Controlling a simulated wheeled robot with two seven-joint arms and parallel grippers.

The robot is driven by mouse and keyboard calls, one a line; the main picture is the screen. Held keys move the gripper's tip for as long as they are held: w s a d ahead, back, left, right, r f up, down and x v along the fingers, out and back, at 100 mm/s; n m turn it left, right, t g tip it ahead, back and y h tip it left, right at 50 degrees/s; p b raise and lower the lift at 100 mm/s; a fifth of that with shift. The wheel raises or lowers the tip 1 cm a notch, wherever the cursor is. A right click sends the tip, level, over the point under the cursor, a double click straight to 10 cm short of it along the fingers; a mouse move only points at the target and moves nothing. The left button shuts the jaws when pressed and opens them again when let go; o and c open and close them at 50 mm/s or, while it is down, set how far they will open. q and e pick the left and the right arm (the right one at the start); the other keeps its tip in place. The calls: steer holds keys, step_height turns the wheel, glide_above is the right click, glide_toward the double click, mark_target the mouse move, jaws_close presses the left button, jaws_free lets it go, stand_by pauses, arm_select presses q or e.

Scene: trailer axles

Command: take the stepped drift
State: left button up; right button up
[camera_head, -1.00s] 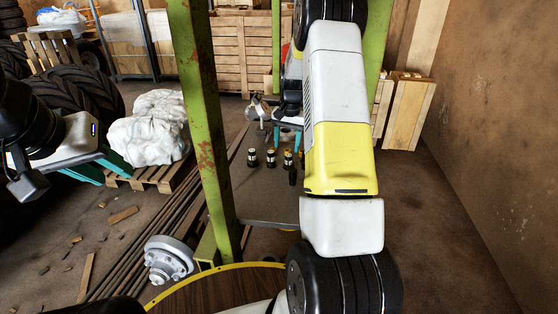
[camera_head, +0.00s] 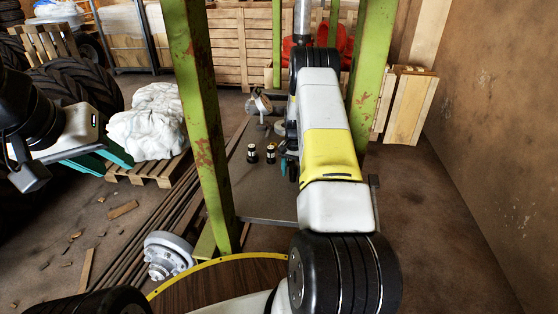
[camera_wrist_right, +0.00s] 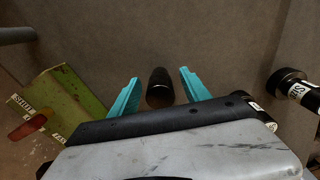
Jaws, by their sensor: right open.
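A plain dark cylinder (camera_wrist_right: 160,88), apparently the stepped drift, stands on the grey-brown surface in the right wrist view. It lies between the two teal fingers of my open right gripper (camera_wrist_right: 158,90), with gaps visible on both sides. Its steps cannot be made out. In the head view my right arm hides most of that gripper. My left gripper (camera_head: 112,156) is at the left, in front of the white sacks and far from the drift; its finger gap is unclear.
Black cylinders with white labels (camera_head: 252,153) stand on the grey plate (camera_head: 265,203); one (camera_wrist_right: 290,82) is right of my right gripper. A green post (camera_head: 205,130) rises left of my right arm. A green labelled part (camera_wrist_right: 58,100) lies left in the wrist view. A metal hub (camera_head: 166,256) sits lower left.

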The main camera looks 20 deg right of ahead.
steer(key=shift+f, duration=0.6)
jaws_close()
steer(key=shift+r, duration=0.15)
